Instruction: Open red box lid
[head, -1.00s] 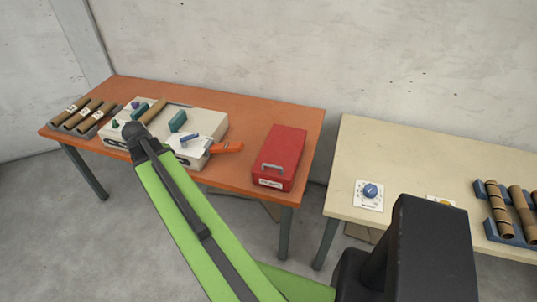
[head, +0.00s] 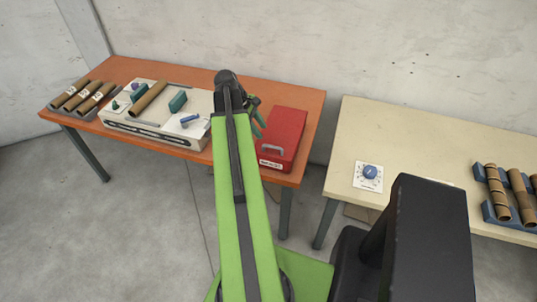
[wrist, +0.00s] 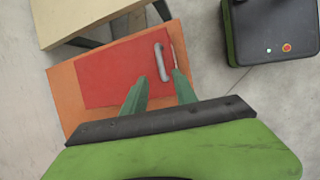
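The red box (head: 287,128) stands at the right end of the orange table, its lid shut. It has a grey handle (head: 272,150) on its front part; the handle also shows in the wrist view (wrist: 162,62). My gripper (head: 260,122) is at the box's left side in the head view, partly hidden by my green arm. In the wrist view my gripper (wrist: 159,76) has two teal fingers spread apart with nothing between them. They point toward the red lid (wrist: 110,75) near the handle. I cannot tell whether they touch it.
The orange table (head: 250,85) also holds the white winder machine (head: 150,128) and several brown tubes (head: 82,95) at left. A cream table (head: 420,140) stands at right across a narrow gap, with a blue dial (head: 370,172) and more tubes (head: 497,192). A wall is behind.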

